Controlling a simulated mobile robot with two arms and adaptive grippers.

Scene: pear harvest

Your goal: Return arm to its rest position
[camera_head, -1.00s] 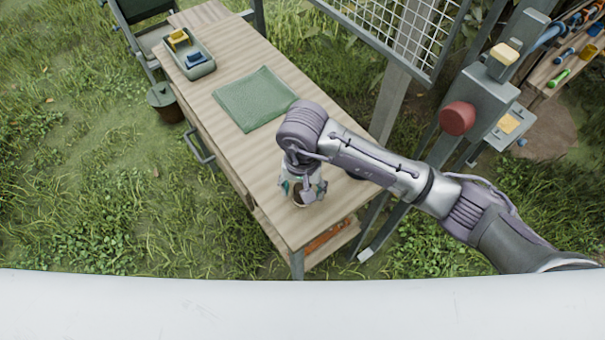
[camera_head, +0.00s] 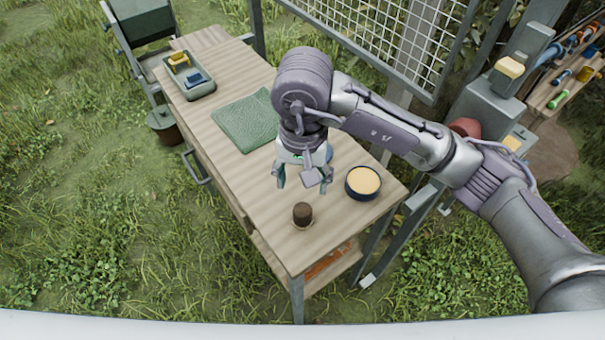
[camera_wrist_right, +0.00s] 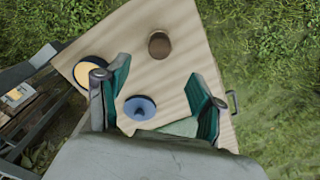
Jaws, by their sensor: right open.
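My right gripper (camera_head: 304,182) is open and empty, raised above the wooden table (camera_head: 285,240). In the right wrist view its two green-lined fingers (camera_wrist_right: 158,98) are spread wide, with nothing between them but table items further below. A small dark brown cylindrical thing (camera_head: 302,213) stands on the table near its front end, apart from the gripper; it also shows in the right wrist view (camera_wrist_right: 159,45). My left gripper is not in view.
A dark bowl with a pale yellow top (camera_head: 362,182) stands at the table's right edge. A blue round thing (camera_wrist_right: 139,108) shows below the fingers. A green cloth (camera_head: 245,122) and a tray (camera_head: 203,91) lie farther back. A metal post (camera_head: 483,105) and wire mesh (camera_head: 395,35) stand right.

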